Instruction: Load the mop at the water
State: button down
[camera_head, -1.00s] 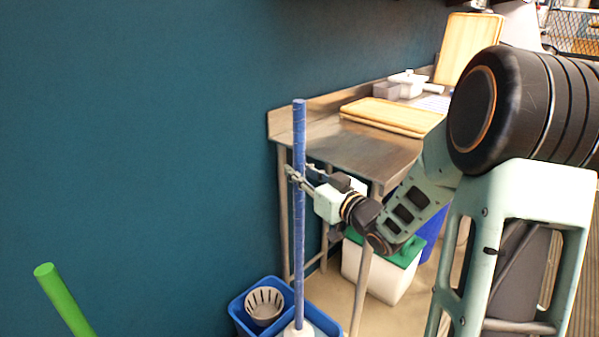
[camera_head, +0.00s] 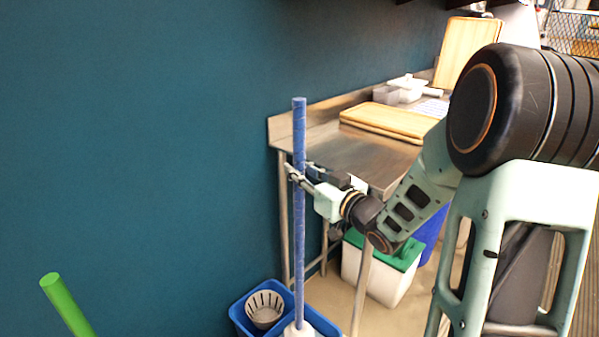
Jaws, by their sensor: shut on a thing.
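The mop (camera_head: 300,235) has a long blue handle and a white head (camera_head: 299,330) at the bottom edge of the head view. It stands upright over the blue bucket (camera_head: 236,314). A grey slotted wringer cup (camera_head: 265,309) sits in the bucket, left of the mop head. My gripper (camera_head: 297,177) is shut on the mop handle, well above the bucket. The mop head appears to be in the right part of the bucket; its lower part is cut off by the frame. No water is clearly visible.
A steel table (camera_head: 350,150) stands behind my gripper, with wooden boards (camera_head: 390,120) on it. A white bin with a green lid (camera_head: 385,255) is below. A green pole (camera_head: 66,303) rises at the lower left. A blue-green wall (camera_head: 130,130) closes the left side.

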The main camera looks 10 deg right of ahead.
aim_at(303, 155)
jog(key=shift+r+p, duration=1.45)
jog(key=shift+r, duration=0.8)
